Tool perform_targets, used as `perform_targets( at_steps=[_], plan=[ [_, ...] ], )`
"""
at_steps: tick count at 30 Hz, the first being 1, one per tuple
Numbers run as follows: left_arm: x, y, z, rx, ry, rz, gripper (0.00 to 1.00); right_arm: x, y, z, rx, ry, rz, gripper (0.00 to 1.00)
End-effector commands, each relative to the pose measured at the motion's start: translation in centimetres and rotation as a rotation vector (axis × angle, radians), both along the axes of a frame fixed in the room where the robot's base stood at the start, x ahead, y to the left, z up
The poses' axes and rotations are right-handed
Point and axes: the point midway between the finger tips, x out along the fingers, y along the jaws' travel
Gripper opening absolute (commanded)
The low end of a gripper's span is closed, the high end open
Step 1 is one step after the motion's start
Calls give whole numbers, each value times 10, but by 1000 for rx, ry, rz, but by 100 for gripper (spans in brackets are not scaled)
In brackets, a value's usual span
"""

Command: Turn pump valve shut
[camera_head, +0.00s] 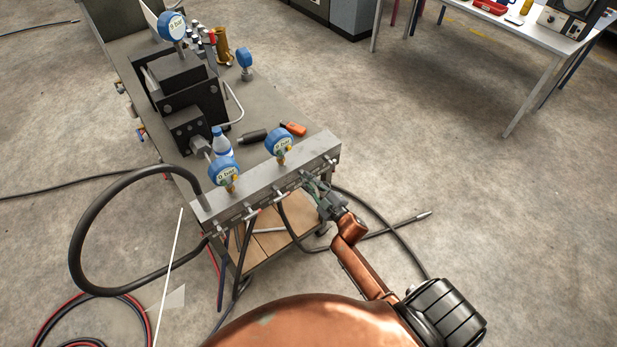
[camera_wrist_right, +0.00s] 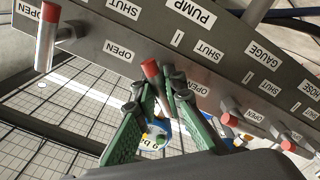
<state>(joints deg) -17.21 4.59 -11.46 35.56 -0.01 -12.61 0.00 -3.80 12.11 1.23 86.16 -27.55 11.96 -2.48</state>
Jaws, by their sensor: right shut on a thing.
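A grey metal manifold block (camera_head: 265,180) runs along the cart's near edge, with several small lever valves on its front side. In the right wrist view the manifold (camera_wrist_right: 235,45) appears upside down, with a PUMP label (camera_wrist_right: 190,12) and SHUT and OPEN labels. My right gripper (camera_head: 320,190) is at the manifold's right part. In the wrist view its green fingers (camera_wrist_right: 160,90) are closed around a red-tipped metal valve handle (camera_wrist_right: 151,69). The handle's lower part is hidden between the fingers. Whether this handle belongs to the PUMP label is hard to tell. My left gripper is not in view.
Two blue gauges (camera_head: 224,172) (camera_head: 279,143) stand on the manifold, reading 0 bar. Another red-tipped handle (camera_wrist_right: 46,35) is left of my fingers, and more lie to the right. A thick black hose (camera_head: 80,240) loops left. Floor to the right is mostly clear.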

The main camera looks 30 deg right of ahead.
Motion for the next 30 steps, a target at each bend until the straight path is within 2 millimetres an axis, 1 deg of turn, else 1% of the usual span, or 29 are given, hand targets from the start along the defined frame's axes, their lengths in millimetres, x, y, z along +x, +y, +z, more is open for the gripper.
perform_targets(
  at_steps=[1,15,24,30],
  plan=[
    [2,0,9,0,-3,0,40,-1,-1,2,47,7,-2,0],
    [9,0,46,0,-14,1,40,-1,-1,1,489,42,-2,0],
    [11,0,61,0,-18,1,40,-2,0,-2,734,63,-4,0],
    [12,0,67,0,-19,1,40,-2,-1,-3,848,72,-5,0]
  ],
)
